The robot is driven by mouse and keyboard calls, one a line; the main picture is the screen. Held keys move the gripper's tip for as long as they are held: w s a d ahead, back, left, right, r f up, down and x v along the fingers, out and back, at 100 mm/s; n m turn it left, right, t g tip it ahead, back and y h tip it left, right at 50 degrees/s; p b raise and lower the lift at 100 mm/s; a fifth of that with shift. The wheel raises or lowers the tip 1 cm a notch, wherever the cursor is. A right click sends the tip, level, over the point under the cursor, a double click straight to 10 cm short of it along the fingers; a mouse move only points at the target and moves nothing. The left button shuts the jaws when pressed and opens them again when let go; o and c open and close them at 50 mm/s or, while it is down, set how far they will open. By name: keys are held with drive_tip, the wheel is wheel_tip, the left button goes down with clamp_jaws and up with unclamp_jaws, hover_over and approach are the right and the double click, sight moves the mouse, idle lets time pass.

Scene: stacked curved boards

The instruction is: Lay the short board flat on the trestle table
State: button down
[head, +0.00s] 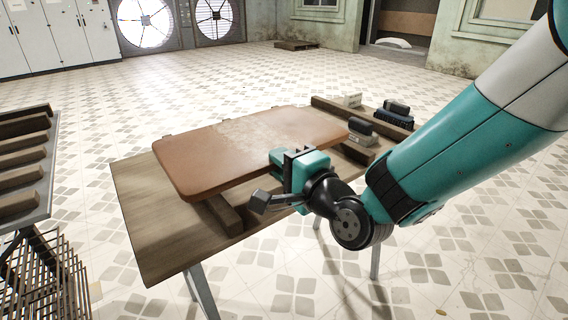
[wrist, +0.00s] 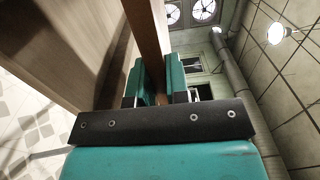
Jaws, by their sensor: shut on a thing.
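The short board (head: 250,150) is a reddish-brown, round-cornered panel with a pale worn patch near its middle. It is roughly level over the trestle table (head: 165,240). My gripper (head: 290,160) is shut on the board's near right edge. In the wrist view the board (wrist: 148,35) runs as a narrow brown strip between the two teal fingers (wrist: 158,80). A wooden batten (head: 224,214) shows under the board's near side. I cannot tell whether the board touches it or hangs just above. The table's middle is hidden under the board.
A second batten (head: 335,110) and a dark-topped block (head: 360,129) lie along the table's right side. More dark blocks (head: 395,112) sit at the far right corner. A slatted rack (head: 22,175) stands at the left. The tiled floor behind the table is mostly clear.

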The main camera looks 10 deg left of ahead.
drive_tip(key=shift+s, duration=0.1)
drive_tip(key=shift+s+d+b, duration=0.1)
drive_tip(key=shift+b, duration=0.2)
wheel_tip(320, 180, down, 8)
drive_tip(key=b, duration=0.6)
drive_tip(key=shift+b, duration=0.35)
drive_tip(key=shift+f+b, duration=0.45)
drive_tip(key=shift+f, duration=0.05)
idle(0.9)
drive_tip(key=c, duration=1.2)
unclamp_jaws()
drive_tip(key=shift+d+f, duration=0.1)
drive_tip(key=shift+f, duration=0.1)
drive_tip(key=shift+b+v, duration=2.8)
drive_tip(key=shift+v, duration=0.2)
